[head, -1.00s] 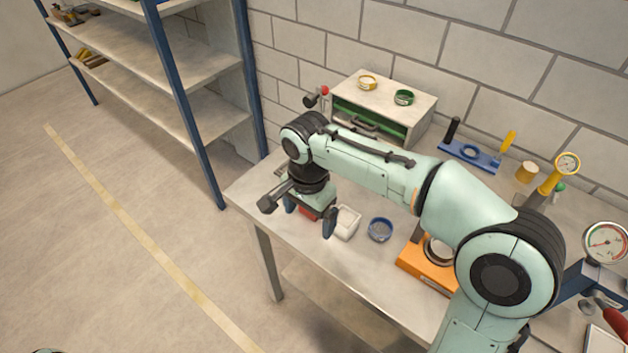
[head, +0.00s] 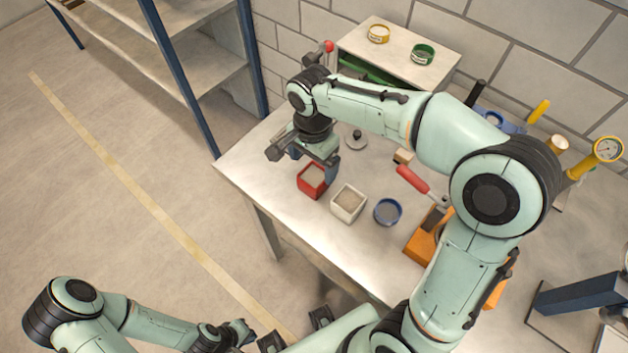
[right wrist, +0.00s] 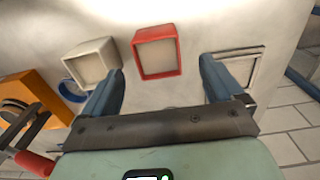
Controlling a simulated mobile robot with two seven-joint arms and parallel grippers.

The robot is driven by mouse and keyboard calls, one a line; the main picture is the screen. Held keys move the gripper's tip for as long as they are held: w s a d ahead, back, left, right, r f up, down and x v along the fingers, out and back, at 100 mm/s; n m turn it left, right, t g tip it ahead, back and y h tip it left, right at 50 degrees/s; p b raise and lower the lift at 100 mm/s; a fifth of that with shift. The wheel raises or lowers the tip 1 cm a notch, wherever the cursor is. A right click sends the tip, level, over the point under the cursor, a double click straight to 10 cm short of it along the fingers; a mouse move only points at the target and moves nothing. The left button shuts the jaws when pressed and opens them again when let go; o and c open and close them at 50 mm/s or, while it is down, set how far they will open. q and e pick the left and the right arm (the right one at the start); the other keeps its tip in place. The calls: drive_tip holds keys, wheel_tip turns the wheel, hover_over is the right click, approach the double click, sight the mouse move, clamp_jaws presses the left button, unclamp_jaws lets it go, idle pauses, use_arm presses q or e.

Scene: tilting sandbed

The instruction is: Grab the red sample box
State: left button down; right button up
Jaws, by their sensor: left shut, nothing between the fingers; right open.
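The red sample box (head: 312,182) is an open-topped box with pale filling, near the table's front left edge. My right gripper (head: 313,163) is open and empty, just behind and above it in the head view. In the right wrist view the red box (right wrist: 157,52) lies ahead of the gap between the spread blue fingers (right wrist: 165,88), apart from both. My left gripper (head: 240,335) is low at the bottom of the head view, far from the box. It is shut and empty, its fingertips poorly seen.
A white box (head: 347,203) stands close beside the red one, then a blue round dish (head: 388,212). A grey square frame (right wrist: 250,68) lies behind the right-hand finger in the wrist view. A red-handled tool (head: 412,179) and orange block (head: 425,245) are further right.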

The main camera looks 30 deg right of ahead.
sight(314, 186)
drive_tip(key=shift+f, duration=0.9)
drive_tip(key=shift+s+f, duration=0.1)
drive_tip(key=shift+f, duration=2.55)
drive_tip(key=c, duration=1.2)
